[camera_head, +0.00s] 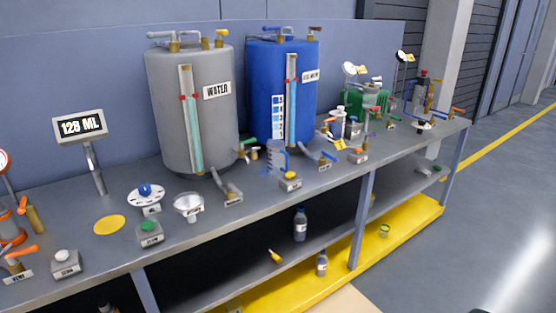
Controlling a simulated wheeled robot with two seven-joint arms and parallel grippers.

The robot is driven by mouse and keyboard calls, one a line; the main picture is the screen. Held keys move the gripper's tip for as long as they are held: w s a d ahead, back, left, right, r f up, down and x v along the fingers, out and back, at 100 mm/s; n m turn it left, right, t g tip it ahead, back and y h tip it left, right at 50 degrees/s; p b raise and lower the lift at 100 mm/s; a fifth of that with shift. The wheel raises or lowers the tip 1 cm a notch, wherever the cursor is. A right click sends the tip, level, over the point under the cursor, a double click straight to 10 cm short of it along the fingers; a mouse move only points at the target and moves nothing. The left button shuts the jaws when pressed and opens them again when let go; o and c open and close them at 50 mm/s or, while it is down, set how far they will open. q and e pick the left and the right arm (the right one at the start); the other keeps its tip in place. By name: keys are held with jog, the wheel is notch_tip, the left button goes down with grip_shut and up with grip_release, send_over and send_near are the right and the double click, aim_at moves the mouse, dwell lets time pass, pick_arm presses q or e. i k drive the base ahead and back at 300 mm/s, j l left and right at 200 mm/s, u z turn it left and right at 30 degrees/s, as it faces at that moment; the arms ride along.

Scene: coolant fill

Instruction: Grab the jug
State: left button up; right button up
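A small clear jug with a blue handle (275,157) appears to stand on the bench, in front of the blue tank (265,100). Neither of my grippers shows in the head view.
The grey WATER tank (185,125) stands left of the blue tank. A 125 ML display (80,127), white funnel (188,203) and several valves crowd the bench (190,245). Bottles (300,225) stand on the lower shelf. The floor at right (480,220) is clear.

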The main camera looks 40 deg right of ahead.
aim_at(277, 158)
jog(key=i+l, duration=0.1)
jog(key=l, duration=0.3)
jog(key=i+l, duration=0.15)
jog(key=l, duration=0.3)
jog(key=i+l, duration=0.1)
jog(key=l, duration=0.3)
jog(key=i+l, duration=0.15)
jog(key=l, duration=0.3)
jog(key=i+l+z, duration=0.1)
jog(key=l, duration=0.35)
jog(key=i+l, duration=0.15)
jog(key=l, duration=0.25)
jog(key=i+l, duration=0.15)
jog(key=l, duration=0.25)
